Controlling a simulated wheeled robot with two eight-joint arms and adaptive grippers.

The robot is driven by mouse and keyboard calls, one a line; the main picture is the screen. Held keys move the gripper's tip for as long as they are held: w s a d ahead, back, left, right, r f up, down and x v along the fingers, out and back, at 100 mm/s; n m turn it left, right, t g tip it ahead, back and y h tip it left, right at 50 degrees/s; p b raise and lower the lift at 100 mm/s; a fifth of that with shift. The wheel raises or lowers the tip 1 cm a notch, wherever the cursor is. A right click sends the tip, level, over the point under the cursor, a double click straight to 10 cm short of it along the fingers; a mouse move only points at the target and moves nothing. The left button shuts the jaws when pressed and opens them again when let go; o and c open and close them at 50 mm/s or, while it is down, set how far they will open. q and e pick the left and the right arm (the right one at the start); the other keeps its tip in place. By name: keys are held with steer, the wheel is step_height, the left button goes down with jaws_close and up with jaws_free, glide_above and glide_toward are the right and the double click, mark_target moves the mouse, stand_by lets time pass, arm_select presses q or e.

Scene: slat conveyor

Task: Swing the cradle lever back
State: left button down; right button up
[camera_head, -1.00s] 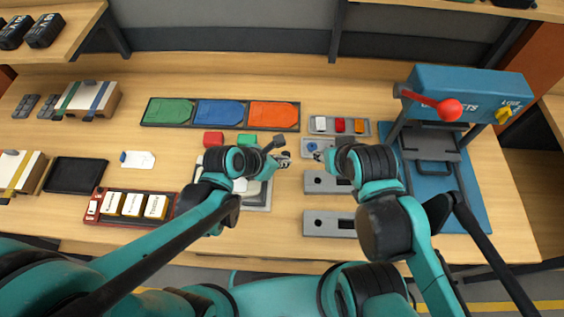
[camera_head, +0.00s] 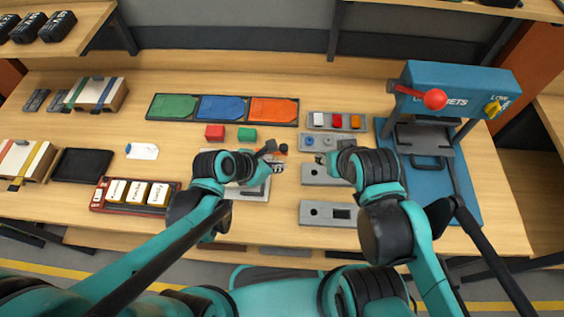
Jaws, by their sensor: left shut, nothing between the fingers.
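A pale grey cradle plate (camera_head: 257,194) lies at the front middle of the bench, mostly hidden under my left arm. A short dark lever-like piece (camera_head: 267,147) rises tilted at its back right; I cannot tell clearly whether it is the cradle lever. My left gripper (camera_head: 276,164) is shut and empty, close beside this piece; contact cannot be made out. A small orange part (camera_head: 284,148) shows just behind it. My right gripper (camera_head: 322,160) hovers by the grey fixtures, small and partly hidden by its own wrist, so its jaws cannot be judged.
A blue press (camera_head: 459,85) with a red-ball lever (camera_head: 434,99) stands at the right. Grey slotted fixtures (camera_head: 314,216) lie near my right arm. A red tray (camera_head: 105,206) sits front left.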

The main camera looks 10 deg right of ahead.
arm_select(q)
steer(key=s+a+r+p, duration=0.2)
steer(key=s+r+p, duration=0.2)
steer(key=r, duration=0.2)
steer(key=shift+s+a+r, duration=0.15)
steer(key=shift+a+r, duration=0.05)
arm_select(e)
steer(key=r, duration=0.2)
steer(key=w+r, duration=0.1)
steer(key=r, duration=0.1)
steer(key=shift+r, duration=0.25)
arm_select(q)
steer(key=w+a+f+m+t+y+b, duration=0.1)
steer(key=a+f+m+y+b, duration=0.1)
steer(key=a+m, duration=0.8)
steer(key=w+a+f+m+t+y+b, duration=0.1)
steer(key=a+m+y+b, duration=0.3)
steer(key=a+m+b, duration=0.3)
steer(key=shift+a+f+m+t+y, duration=0.35)
steer(key=shift+a+m, duration=1.25)
steer(key=shift+m, duration=2.2)
arm_select(e)
step_height(320, 180, down, 9)
